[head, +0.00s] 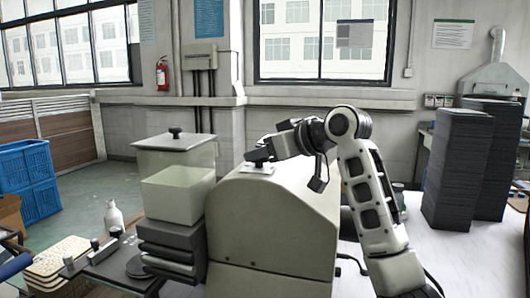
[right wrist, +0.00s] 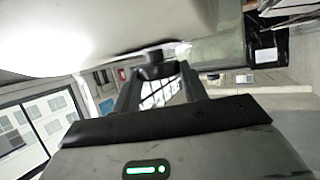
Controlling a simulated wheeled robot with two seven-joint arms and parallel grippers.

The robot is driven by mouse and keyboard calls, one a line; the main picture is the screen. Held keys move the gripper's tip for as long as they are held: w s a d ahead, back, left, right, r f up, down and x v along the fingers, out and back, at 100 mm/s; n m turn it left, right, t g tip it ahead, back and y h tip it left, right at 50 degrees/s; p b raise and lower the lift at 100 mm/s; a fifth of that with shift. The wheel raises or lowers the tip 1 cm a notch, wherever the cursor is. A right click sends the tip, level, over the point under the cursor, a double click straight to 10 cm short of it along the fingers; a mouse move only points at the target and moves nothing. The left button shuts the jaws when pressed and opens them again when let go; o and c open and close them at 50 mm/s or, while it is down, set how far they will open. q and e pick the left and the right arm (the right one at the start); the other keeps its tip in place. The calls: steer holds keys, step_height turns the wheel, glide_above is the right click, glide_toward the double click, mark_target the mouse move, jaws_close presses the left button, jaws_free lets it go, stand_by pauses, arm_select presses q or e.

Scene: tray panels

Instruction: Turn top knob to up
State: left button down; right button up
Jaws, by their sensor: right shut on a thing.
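The beige machine (head: 272,222) stands in the middle of the head view with a small pale plate (head: 257,169) on its top. My right gripper (head: 262,156) reaches over from the right to this plate. In the right wrist view the dark top knob (right wrist: 153,70) sits between the tips of my right gripper's two fingers (right wrist: 156,80), which are shut on it. The fingers hide part of the knob, and I cannot tell which way it points. My left gripper is not in view.
A clear lidded container (head: 177,165) stands left of the machine on stacked dark trays (head: 170,247). A white bottle (head: 113,216) and blue crates (head: 25,180) are at the left.

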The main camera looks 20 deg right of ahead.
steer(key=m+h, duration=0.1)
steer(key=m+t+h, duration=0.1)
steer(key=m+h, duration=0.1)
steer(key=m+t+h, duration=0.1)
steer(key=h, duration=0.1)
steer(key=shift+s+a+r+m, duration=0.1)
steer(key=shift+s+a+m, duration=0.05)
steer(key=shift+a+m, duration=0.2)
steer(key=m+h, duration=0.4)
steer(key=h, duration=0.1)
steer(key=shift+a, duration=0.4)
steer(key=m+g+h, duration=0.1)
steer(key=m+h, duration=0.2)
steer(key=m+g+h, duration=0.1)
steer(key=m+h, duration=0.1)
steer(key=shift+w+a+g, duration=0.2)
steer(key=shift+a+g, duration=0.1)
steer(key=shift+w+a+m+g+h, duration=0.1)
steer(key=shift+m+g+h, duration=0.85)
steer(key=shift+m, duration=0.15)
steer(key=shift+w+a+m+g+h, duration=0.1)
steer(key=shift+m+g+h, duration=0.75)
steer(key=shift+m+g, duration=0.15)
steer(key=shift+d+m, duration=0.1)
steer(key=shift+m, duration=0.15)
steer(key=o, duration=1)
steer(key=shift+c, duration=0.2)
